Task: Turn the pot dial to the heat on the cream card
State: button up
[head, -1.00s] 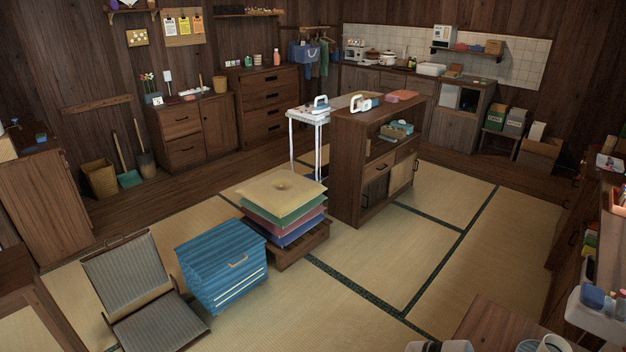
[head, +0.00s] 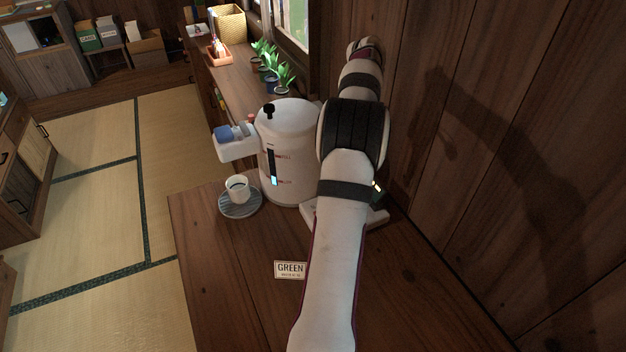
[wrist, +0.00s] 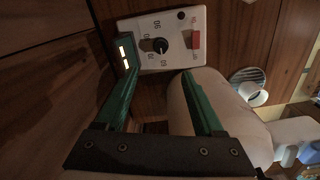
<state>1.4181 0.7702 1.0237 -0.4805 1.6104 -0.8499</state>
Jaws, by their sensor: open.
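The white pot (head: 290,160) stands upright on a wooden table in the head view. The cream card (head: 290,269) reads "GREEN" with a smaller line I cannot read. The black dial (wrist: 160,46) shows in the wrist view on a pale panel (wrist: 150,62) with numbers around it; its exact setting is unclear. In the head view my arm hides most of the panel and gripper.
A cup (head: 237,187) on a striped saucer (head: 240,207) stands left of the pot. Potted plants (head: 275,75) line a cabinet behind. A dark wood wall (head: 480,150) is close on the right. The front of the table is largely clear.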

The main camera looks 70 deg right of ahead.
notch_tip(320, 180, down, 15)
jog(key=shift+w+f, duration=0.1)
jog(key=shift+f, duration=0.05)
grip_shut()
